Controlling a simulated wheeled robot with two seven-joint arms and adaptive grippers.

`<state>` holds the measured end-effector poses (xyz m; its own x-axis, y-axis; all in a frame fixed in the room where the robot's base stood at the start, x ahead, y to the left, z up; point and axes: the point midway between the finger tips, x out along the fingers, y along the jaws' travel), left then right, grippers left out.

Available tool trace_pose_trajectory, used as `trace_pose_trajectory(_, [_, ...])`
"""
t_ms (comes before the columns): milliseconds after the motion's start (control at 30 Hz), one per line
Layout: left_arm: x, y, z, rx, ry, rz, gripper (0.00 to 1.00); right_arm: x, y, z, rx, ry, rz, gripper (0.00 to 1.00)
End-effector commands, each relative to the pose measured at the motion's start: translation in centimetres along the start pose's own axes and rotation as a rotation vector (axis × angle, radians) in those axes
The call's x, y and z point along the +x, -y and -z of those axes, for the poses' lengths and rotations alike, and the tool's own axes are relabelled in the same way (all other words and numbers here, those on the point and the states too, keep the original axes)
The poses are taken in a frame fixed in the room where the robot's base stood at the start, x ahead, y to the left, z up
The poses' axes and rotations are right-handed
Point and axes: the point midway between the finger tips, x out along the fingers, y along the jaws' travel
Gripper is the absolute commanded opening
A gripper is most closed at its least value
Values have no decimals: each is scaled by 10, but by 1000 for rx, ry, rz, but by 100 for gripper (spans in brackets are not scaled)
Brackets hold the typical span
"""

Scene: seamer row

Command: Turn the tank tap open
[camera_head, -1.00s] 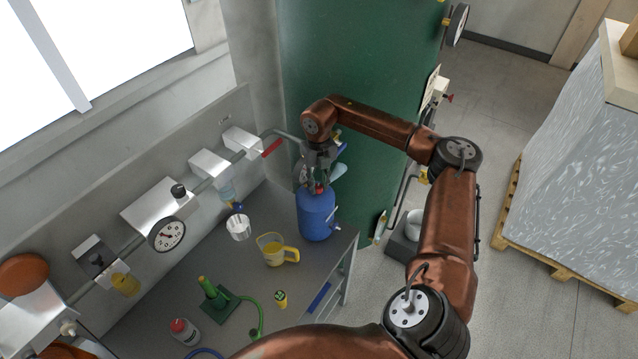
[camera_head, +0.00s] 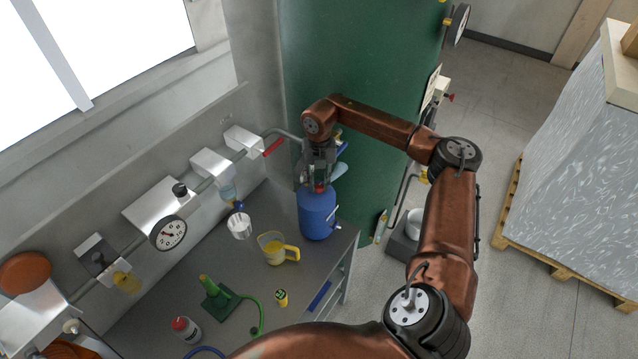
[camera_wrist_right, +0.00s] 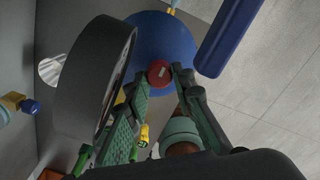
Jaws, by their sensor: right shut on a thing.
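The blue tank (camera_head: 317,214) stands upright at the right end of the grey bench. A small spout (camera_head: 335,213) sticks out of its side. My right gripper (camera_head: 319,184) points down over the tank top. Its fingers are shut on a red round knob (camera_wrist_right: 159,73) at the top, which lies between the fingertips in the right wrist view. The blue tank (camera_wrist_right: 158,42) is just beyond the fingertips there. The fingers partly hide the knob in the head view. My left gripper is not in view.
A measuring jug (camera_head: 273,247), white cup (camera_head: 239,226) and green stand (camera_head: 217,299) are on the bench left of the tank. A pipe with gauge (camera_head: 168,234) and red lever (camera_head: 272,147) runs along the wall.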

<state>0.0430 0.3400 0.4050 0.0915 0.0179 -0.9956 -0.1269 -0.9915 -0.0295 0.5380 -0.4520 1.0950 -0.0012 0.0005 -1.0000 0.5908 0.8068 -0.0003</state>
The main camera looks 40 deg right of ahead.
Motion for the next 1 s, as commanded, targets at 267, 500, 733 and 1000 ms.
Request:
trace_pose_trajectory(267, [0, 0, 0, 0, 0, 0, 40, -2, 0, -2, 2, 6, -3, 31])
trace_pose_trajectory(500, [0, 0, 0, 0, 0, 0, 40, -1, 0, -1, 0, 3, -1, 40])
trace_pose_trajectory(733, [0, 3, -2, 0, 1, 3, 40, 0, 0, 0, -1, 2, -1, 40])
trace_pose_trajectory(1000, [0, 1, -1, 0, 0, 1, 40, 0, 0, 0, -32, 1, -1, 40])
